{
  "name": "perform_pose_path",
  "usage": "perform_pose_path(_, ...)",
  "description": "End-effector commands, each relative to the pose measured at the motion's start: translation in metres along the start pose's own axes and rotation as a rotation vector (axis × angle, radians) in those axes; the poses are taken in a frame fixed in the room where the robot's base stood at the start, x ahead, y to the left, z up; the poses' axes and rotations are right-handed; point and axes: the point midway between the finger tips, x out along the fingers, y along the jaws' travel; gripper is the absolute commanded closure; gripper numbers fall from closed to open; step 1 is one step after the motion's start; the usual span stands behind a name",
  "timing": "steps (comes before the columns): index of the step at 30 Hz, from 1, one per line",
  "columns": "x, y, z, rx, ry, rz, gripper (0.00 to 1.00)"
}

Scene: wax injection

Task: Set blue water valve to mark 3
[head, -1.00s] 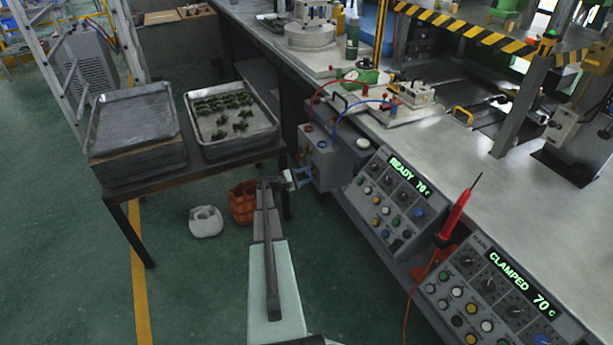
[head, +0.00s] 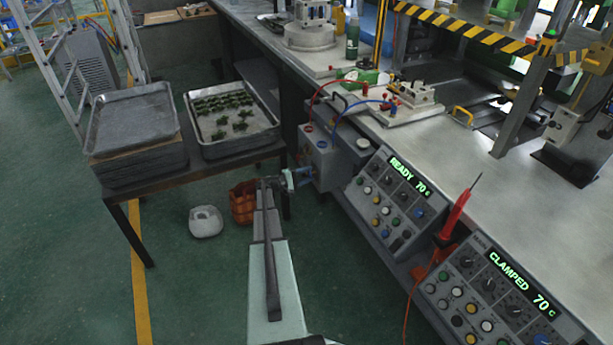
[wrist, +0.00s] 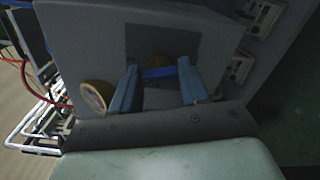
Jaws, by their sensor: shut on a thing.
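The blue water valve shows in the wrist view as a blue handle (wrist: 160,72) in front of a brass-coloured part on a grey panel. In the head view the blue handle (head: 304,172) sticks out from the left side of a grey box (head: 318,150) under the bench edge. My gripper (wrist: 160,88) has one finger on each side of the handle in the wrist view and is shut on it. No mark numbers are readable.
A round brass-rimmed part (wrist: 97,97) sits left of the fingers. A red hose (head: 318,97) and a blue hose (head: 350,107) run from the box to the bench. Control panels (head: 393,200) are at right.

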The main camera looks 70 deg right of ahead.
Motion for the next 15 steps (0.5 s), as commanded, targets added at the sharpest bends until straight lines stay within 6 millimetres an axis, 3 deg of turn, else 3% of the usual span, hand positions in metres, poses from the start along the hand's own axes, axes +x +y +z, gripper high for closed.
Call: perform_pose_path(15,-0.0001,0.0001,-0.0004,0.289,0.0,0.0,0.86)
